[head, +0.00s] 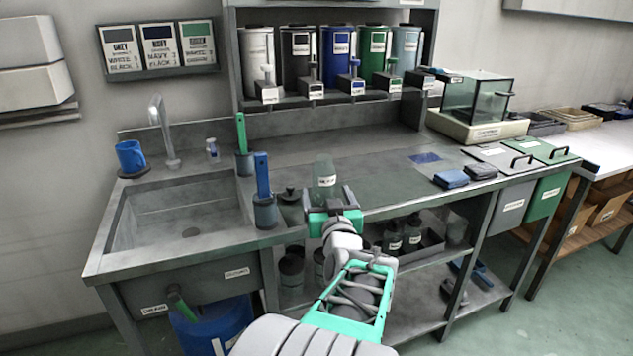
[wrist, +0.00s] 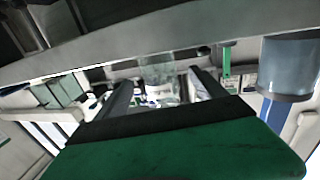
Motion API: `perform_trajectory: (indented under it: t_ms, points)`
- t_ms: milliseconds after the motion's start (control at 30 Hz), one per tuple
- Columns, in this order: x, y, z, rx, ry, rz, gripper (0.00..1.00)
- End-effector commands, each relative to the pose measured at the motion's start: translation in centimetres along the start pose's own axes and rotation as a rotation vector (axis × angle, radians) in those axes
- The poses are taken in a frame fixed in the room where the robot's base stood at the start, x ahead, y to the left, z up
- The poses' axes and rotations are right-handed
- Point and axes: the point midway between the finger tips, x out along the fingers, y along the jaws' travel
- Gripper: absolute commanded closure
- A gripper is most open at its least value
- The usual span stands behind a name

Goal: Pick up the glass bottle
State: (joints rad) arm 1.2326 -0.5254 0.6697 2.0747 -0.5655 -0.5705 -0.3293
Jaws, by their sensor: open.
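A clear glass bottle (head: 325,172) with a white label stands near the front edge of the counter, right of the sink. My gripper (head: 332,212) is open at the counter's front edge, just in front of the bottle and overlapping its lower part in the head view. In the wrist view, which looks turned over, the bottle (wrist: 160,72) shows in the gap between my two dark fingers (wrist: 163,92). I cannot tell how deep it is between them. No contact with the bottle can be made out.
A dark holder with a blue handle (head: 262,175) and a dark lidded jar (head: 290,206) stand close left of the bottle. The sink (head: 180,209) is further left. The counter behind the bottle is mostly clear.

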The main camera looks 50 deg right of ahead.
Motion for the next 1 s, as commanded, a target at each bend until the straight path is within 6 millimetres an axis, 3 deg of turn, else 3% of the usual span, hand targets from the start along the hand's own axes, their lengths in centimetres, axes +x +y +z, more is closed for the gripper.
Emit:
perform_trajectory:
  t_ms: [300,567,1000]
  points:
    - [5.2,0.0,0.3,0.001,-0.002,-0.004,0.20]
    - [5.7,0.1,0.2,0.000,-0.001,-0.001,0.20]
    - [5.7,0.0,0.2,0.000,-0.002,-0.002,0.56]
